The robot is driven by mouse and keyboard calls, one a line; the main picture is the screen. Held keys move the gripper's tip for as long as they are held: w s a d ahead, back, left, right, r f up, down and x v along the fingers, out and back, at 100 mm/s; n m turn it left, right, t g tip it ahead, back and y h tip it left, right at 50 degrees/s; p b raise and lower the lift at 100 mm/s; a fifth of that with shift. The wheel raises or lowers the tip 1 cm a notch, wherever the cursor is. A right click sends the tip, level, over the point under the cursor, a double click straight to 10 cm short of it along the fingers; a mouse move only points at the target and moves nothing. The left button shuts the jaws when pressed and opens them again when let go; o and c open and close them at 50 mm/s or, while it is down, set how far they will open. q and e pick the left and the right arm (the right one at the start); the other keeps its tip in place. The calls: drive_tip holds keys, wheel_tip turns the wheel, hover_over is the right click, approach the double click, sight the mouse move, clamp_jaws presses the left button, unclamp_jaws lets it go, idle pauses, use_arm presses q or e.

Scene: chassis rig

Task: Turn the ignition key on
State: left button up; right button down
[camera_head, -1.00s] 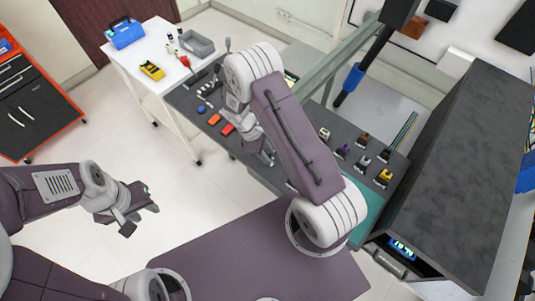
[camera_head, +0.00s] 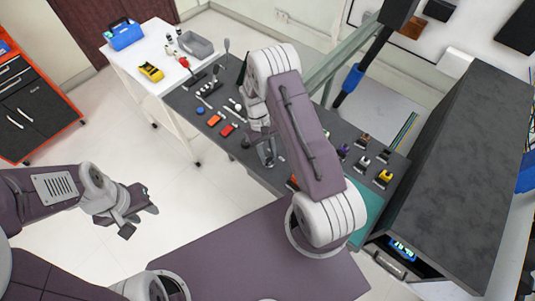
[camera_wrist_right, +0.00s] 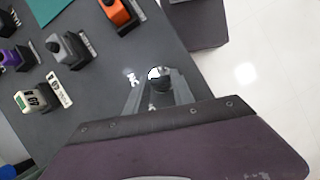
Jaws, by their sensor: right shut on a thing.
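My right gripper (camera_wrist_right: 160,92) is at the near edge of the grey panel. It is shut on the ignition key (camera_wrist_right: 159,74), a small dark round piece with a bright top, mostly hidden between the fingers. A small white mark (camera_wrist_right: 132,78) is on the panel just left of it. In the head view my right gripper (camera_head: 268,158) is low over the panel's front edge, partly behind my own arm, and the key cannot be made out there. My left gripper (camera_head: 139,219) is open and empty over the floor, away from the panel.
The grey panel (camera_head: 180,101) carries several switches, among them an orange one (camera_wrist_right: 118,12), a grey one (camera_wrist_right: 66,47) and a cream one (camera_wrist_right: 33,97). A white table (camera_head: 125,62) stands beyond it. A large dark box (camera_head: 460,170) stands at the right.

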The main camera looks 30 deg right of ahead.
drive_tip(key=shift+d+m+y, duration=0.1)
drive_tip(key=shift+m+y, duration=0.3)
drive_tip(key=shift+m, duration=0.5)
drive_tip(key=c, duration=1.1)
unclamp_jaws()
drive_tip(key=shift+w+r, duration=0.2)
drive_tip(key=shift+r, duration=0.1)
drive_tip(key=b+v, duration=0.1)
drive_tip(key=v, duration=0.7)
drive_tip(key=shift+r+b, duration=0.25)
drive_tip(key=shift+b, duration=0.05)
drive_tip(key=shift+s, duration=0.1)
